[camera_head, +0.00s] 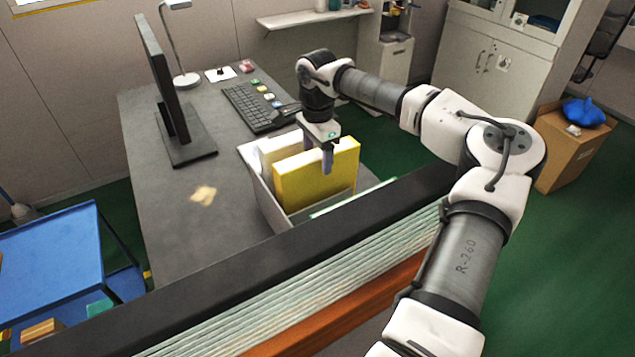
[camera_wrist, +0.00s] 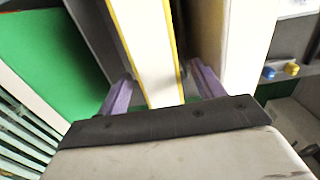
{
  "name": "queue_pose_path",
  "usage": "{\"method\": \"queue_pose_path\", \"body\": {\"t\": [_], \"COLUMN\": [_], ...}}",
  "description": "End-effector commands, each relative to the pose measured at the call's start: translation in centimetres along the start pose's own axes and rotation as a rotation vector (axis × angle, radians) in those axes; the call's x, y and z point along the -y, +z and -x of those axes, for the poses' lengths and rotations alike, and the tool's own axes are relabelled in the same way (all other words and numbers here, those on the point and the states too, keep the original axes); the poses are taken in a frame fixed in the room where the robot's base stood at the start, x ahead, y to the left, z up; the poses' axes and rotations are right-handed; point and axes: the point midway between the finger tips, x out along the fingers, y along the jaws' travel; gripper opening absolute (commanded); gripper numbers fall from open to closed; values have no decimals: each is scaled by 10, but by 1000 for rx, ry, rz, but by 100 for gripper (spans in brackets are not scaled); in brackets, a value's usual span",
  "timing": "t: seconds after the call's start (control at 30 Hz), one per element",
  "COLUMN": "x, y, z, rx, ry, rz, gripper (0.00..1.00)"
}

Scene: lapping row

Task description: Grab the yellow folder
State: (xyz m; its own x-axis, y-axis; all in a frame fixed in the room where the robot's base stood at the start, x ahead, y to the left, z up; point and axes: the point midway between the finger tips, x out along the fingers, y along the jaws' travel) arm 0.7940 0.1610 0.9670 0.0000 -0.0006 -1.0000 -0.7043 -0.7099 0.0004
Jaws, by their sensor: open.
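The yellow folder (camera_head: 315,180) stands upright in a light grey open box (camera_head: 265,197) on the desk. In the wrist view the folder (camera_wrist: 146,45) shows as a white edge face with yellow borders, lying between the two purple fingers. My gripper (camera_head: 327,158) is over the folder's top edge, pointing down. In the wrist view my gripper (camera_wrist: 157,92) is open, with one finger on each side of the folder and a visible gap at the left finger. Whether the right finger touches the folder I cannot tell.
A white folder (camera_head: 275,150) stands behind the yellow one in the box. A monitor (camera_head: 165,85), keyboard (camera_head: 252,108) and lamp (camera_head: 187,79) are on the grey desk (camera_head: 150,190). A dark-topped partition (camera_head: 240,272) crosses the foreground. A blue cart (camera_head: 50,262) stands at left.

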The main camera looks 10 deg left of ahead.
Motion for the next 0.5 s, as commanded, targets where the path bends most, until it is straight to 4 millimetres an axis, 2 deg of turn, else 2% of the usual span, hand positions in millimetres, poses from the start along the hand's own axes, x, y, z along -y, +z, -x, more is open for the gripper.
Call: {"method": "queue_pose_path", "body": {"t": [0.1,0.3,0.5], "x": [0,0,0], "y": [0,0,0], "z": [-6,-7,-7], "rx": [1,1,1], "ry": [0,-1,-1], "rz": [0,0,0], "gripper": [67,66,40]}}
